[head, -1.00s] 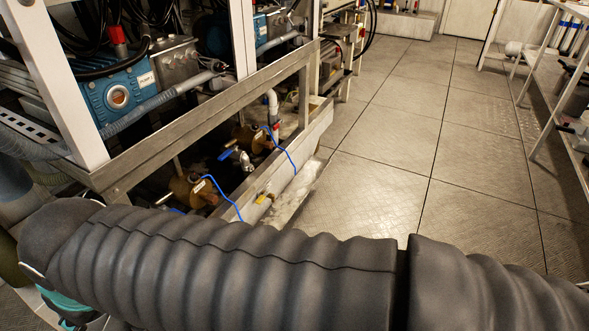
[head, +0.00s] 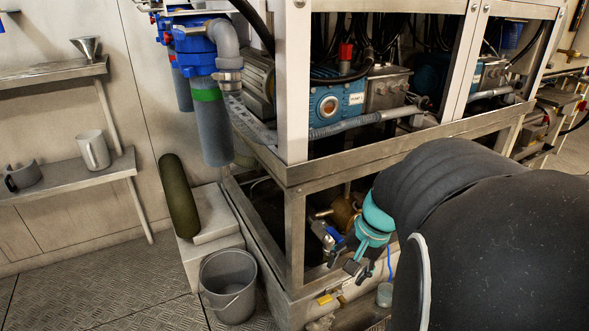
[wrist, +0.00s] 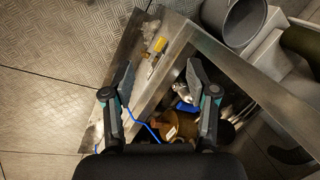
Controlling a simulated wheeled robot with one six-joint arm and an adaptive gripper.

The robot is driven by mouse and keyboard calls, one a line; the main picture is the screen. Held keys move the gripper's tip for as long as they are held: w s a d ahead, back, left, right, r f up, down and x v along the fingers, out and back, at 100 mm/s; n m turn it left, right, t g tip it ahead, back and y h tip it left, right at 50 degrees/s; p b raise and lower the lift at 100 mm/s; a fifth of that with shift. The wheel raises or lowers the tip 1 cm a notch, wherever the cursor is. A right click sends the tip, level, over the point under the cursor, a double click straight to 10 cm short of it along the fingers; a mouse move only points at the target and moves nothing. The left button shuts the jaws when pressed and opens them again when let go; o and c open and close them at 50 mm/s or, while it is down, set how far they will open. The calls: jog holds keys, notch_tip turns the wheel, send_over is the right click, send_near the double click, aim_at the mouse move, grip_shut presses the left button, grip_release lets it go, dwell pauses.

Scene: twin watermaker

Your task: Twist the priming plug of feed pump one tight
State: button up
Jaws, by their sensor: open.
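My gripper (head: 362,268) is open and empty at the lower front of the metal frame. In the wrist view the two fingers (wrist: 160,85) are spread, with the steel ledge and the bay's opening beyond them. A brass pump body (head: 345,212) sits inside the lower bay, partly hidden behind my arm; it also shows in the wrist view (wrist: 178,128). A valve with a blue handle (head: 334,235) is beside it. I cannot make out the priming plug. The label on the blue pump (head: 338,104) above is too small to read surely.
A steel rail (head: 330,170) runs above the bay, and an upright stands at its left. A yellow-handled item (wrist: 156,52) is on the ledge, near a blue cable (wrist: 140,122). A grey bucket (head: 229,288) and an olive cylinder (head: 178,195) stand left. Floor is clear at far left.

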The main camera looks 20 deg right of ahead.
jog(key=w+d+f+m+t+y+b, duration=0.2)
jog(key=w+d+f+m+y, duration=0.1)
jog(key=d+f+m, duration=0.4)
jog(key=m+t+h+b, duration=0.1)
jog(key=m+t, duration=0.9)
jog(key=m, duration=0.6)
send_near(361, 203)
jog(key=shift+n, duration=0.3)
jog(key=b+x, duration=0.1)
jog(key=x, duration=0.7)
jog(key=shift+w+a+f, duration=0.1)
grip_shut()
